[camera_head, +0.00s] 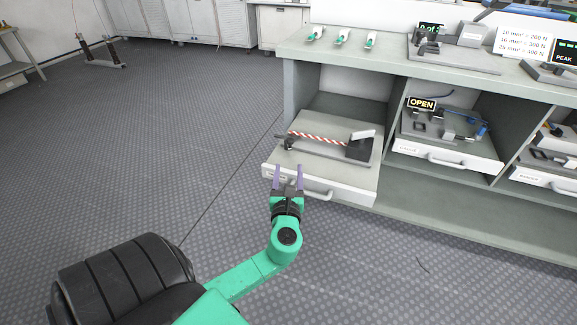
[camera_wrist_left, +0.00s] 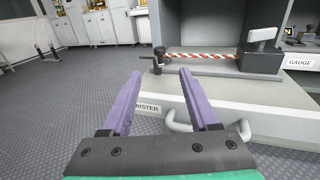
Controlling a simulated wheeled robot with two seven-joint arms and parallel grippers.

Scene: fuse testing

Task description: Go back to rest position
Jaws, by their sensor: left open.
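My left gripper (camera_head: 288,178) is open and empty, its two purple fingers apart. It is in front of the pulled-out drawer (camera_head: 345,190) at the left end of the workbench, near the drawer's handle (camera_head: 313,190). In the left wrist view, the gripper (camera_wrist_left: 160,85) points past the drawer's left front corner, with the handle (camera_wrist_left: 180,125) just beyond the right finger. A red-and-white striped bar (camera_head: 318,138) lies across a grey fixture on this drawer. My right gripper is not in view.
The workbench top (camera_head: 385,55) carries several small white-and-green parts and test devices. Another compartment holds a fixture with an OPEN sign (camera_head: 422,103) above a GAUGE drawer (camera_head: 440,158). White cabinets (camera_head: 190,20) stand at the back.

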